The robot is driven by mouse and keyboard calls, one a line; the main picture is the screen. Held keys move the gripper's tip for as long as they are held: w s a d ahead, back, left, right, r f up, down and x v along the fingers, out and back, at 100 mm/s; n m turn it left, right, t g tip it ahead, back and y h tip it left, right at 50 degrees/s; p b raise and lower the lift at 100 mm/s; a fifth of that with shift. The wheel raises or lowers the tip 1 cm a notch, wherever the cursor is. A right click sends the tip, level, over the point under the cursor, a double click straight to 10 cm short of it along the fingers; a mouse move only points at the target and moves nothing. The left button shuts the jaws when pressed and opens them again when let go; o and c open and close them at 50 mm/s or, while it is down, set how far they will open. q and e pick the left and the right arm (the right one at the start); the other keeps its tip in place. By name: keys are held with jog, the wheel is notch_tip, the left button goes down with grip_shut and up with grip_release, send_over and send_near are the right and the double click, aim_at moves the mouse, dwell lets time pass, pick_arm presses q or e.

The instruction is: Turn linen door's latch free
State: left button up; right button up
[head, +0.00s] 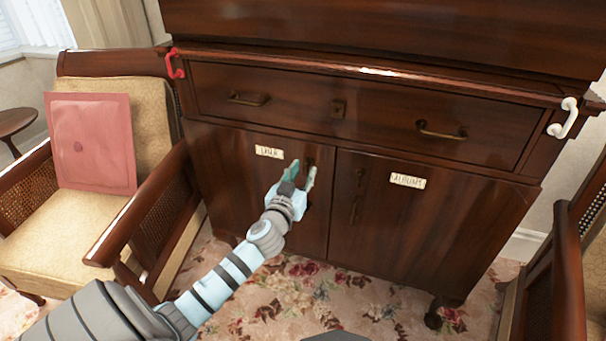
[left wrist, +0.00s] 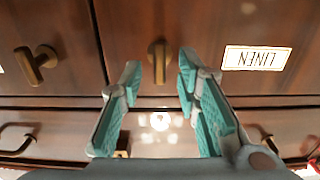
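The linen door (head: 265,190) is the left of two dark wood doors under a wide drawer, and it looks shut. Its label (head: 269,152) reads LINEN upside down in the left wrist view (left wrist: 256,58). The door's brass latch (left wrist: 157,55) shows in the left wrist view between and just beyond the fingertips; in the head view my gripper largely hides it. My left gripper (head: 302,170) is open in front of the door's right edge, its fingers (left wrist: 158,80) on either side of the latch. I cannot tell if they touch it. My right gripper is not in view.
The right door (head: 430,230) has its own label (head: 407,181) and brass latch (left wrist: 35,65). The drawer has brass handles (head: 248,99). An armchair (head: 55,230) stands left, another chair right.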

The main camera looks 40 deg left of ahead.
pick_arm(q)
jog(key=shift+w+a, duration=0.15)
jog(key=shift+w, duration=0.2)
grip_shut()
